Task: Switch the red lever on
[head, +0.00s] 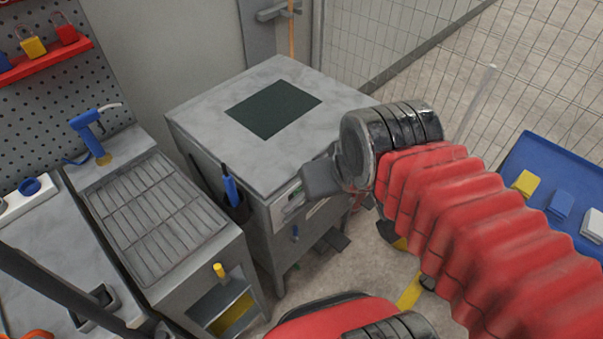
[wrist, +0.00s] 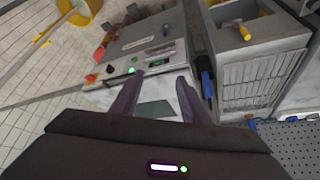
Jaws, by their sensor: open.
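In the wrist view, a red-orange part (wrist: 99,54) stands out at the left end of the grey cabinet's front panel; it looks like the red lever, but it is too small to tell its position. In the head view my arm hides most of that end of the grey cabinet (head: 215,110). My gripper (wrist: 160,77) is open and empty, its two dark fingers spread in front of the panel. The red part lies left of the fingers in the wrist view, apart from them. In the head view my arm reaches in from the right to the cabinet's front corner.
The panel carries green lights (wrist: 132,71) and a small display (wrist: 159,62). A blue-handled tool (head: 231,188) hangs on the cabinet's side. A grated bench (head: 155,210) stands left. A wire fence (head: 400,40) is behind; a blue table (head: 545,165) is right.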

